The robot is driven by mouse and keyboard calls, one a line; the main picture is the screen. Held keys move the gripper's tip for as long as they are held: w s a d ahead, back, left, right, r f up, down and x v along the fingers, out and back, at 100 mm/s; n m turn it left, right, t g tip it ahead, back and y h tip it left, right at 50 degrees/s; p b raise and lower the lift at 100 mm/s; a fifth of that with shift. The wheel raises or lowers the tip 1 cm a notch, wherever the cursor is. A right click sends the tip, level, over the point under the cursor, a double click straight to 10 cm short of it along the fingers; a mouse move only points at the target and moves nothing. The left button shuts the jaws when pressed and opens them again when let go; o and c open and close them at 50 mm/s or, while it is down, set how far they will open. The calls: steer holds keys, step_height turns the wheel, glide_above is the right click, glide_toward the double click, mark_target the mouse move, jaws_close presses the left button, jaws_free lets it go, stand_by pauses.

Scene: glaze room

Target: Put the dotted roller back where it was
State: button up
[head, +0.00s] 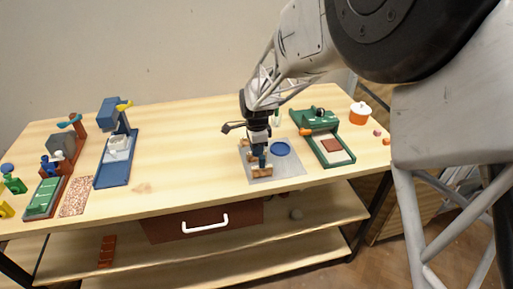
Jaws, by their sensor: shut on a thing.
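My gripper (260,155) points down over the left part of a grey mat (290,170) on the table. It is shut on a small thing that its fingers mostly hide. Small tan, roller-like pieces lie at the fingertips; one (262,172) shows just below them on the mat. No dots can be made out at this size, so I cannot tell which piece is the dotted roller. A blue round dish (280,149) lies on the mat, right of my gripper.
The table's middle left is clear.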

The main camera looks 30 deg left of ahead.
steer(key=shift+f, duration=0.2)
steer(key=shift+s+d+f, duration=0.1)
steer(key=shift+f, duration=0.35)
jaws_close()
steer(key=o, duration=0.9)
jaws_free()
steer(key=shift+c, duration=0.2)
steer(key=shift+r, duration=0.1)
steer(key=shift+r, duration=0.1)
step_height(320, 180, up, 13)
steer(key=shift+r, duration=0.1)
